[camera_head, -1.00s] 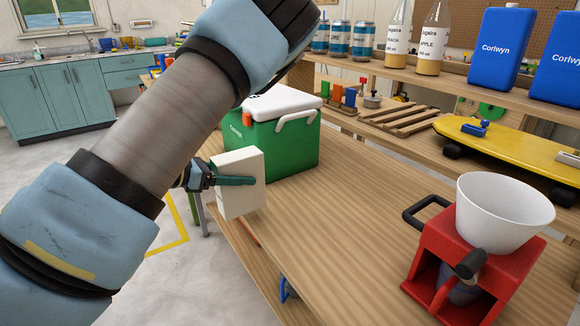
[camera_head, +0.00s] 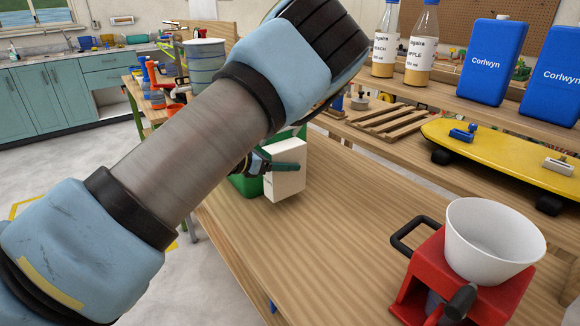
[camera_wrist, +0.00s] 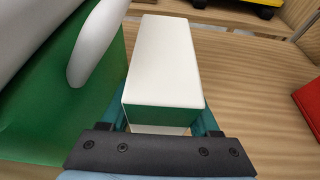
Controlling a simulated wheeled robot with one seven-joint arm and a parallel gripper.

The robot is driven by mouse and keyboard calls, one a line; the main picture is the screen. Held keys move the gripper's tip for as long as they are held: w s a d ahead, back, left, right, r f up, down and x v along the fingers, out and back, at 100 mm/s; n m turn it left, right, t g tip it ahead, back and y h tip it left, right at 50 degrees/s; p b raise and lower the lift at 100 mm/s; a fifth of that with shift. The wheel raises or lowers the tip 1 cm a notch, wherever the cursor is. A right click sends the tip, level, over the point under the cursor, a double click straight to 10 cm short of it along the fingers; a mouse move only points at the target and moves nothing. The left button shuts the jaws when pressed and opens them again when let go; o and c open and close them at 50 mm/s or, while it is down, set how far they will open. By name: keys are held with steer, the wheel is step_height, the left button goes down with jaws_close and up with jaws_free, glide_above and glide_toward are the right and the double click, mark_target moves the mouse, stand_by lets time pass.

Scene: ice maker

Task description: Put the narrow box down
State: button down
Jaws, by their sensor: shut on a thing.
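The narrow box (camera_head: 286,170) is white and stands upright in the head view, at the front side of the green cooler. In the wrist view the white box (camera_wrist: 165,62) sits between my two fingers (camera_wrist: 165,118), close beside the cooler. The box's lower edge is at or just above the wooden table (camera_head: 340,215); I cannot tell whether it touches.
The green cooler (camera_head: 245,186) is mostly hidden behind my arm; its wall and white handle show in the wrist view (camera_wrist: 98,45). A red ice maker (camera_head: 440,270) with a white bowl (camera_head: 490,243) stands at the right. The table between is clear.

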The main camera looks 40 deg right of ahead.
mark_target(290, 173)
steer(key=shift+d, duration=0.75)
steer(key=f, duration=0.1)
steer(key=f+p, duration=0.1)
steer(key=shift+d+f+p, duration=0.3)
steer(key=shift+f, duration=0.05)
steer(key=shift+s+f, duration=0.1)
steer(key=shift+f, duration=0.3)
steer(key=shift+f, duration=0.1)
steer(key=shift+f, duration=0.15)
steer(key=shift+c, duration=0.6)
jaws_free()
